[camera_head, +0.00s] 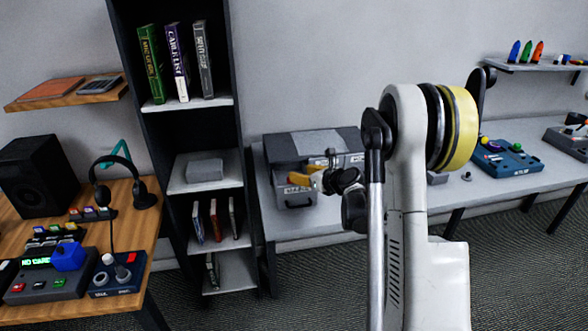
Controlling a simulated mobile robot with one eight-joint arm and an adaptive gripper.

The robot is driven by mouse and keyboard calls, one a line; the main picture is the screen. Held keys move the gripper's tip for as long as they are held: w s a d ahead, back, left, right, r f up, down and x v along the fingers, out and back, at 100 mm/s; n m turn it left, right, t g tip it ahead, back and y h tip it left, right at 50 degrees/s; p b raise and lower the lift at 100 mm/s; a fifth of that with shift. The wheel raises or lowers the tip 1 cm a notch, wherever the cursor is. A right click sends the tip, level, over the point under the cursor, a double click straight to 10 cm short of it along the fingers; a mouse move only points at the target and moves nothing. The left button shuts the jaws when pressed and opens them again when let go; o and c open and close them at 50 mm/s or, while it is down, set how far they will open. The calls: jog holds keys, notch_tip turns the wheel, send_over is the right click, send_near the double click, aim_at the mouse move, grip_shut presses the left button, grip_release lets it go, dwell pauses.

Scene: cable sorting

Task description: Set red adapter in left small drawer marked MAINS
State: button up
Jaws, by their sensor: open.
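The grey drawer unit (315,141) stands on the light table at the back. Its left small drawer (294,199) appears pulled out toward me, with a small label on its front that is too small to read. My gripper (320,179) is open at this drawer, reaching in from the right, and partly covers the unit's front. A yellow-orange shape with a little red (302,178) shows above the drawer, beside my gripper. I cannot tell whether this is the red adapter, or whether it touches the drawer. No other red adapter can be made out.
A dark shelf (237,130) with books stands left of the table. A wooden desk (140,225) with a speaker, headphones and control boxes is at the far left. A blue device (510,160) lies on the table to the right. My arm hides the table's middle.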

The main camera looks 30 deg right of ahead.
jog(key=p+v, duration=0.1)
jog(key=v, duration=0.4)
jog(key=shift+s+r, duration=0.1)
jog(key=shift+r, duration=0.1)
jog(key=s+a+r+n+g, duration=0.2)
jog(key=s+a+r+n, duration=0.25)
jog(key=a+n, duration=0.35)
jog(key=s+a+r+n+g, duration=0.2)
jog(key=s+a+r+n, duration=0.25)
jog(key=a+n, duration=0.35)
jog(key=s+a+n+g, duration=0.1)
jog(key=s+a+n, duration=0.2)
jog(key=s+n, duration=0.6)
jog(key=s+a+n+g+h, duration=0.1)
jog(key=s+a+n, duration=0.3)
jog(key=s+n, duration=0.5)
jog(key=s, duration=0.4)
jog(key=shift+a+n+h, duration=0.25)
jog(key=shift+n+h, duration=0.05)
jog(key=shift+w+f, duration=0.1)
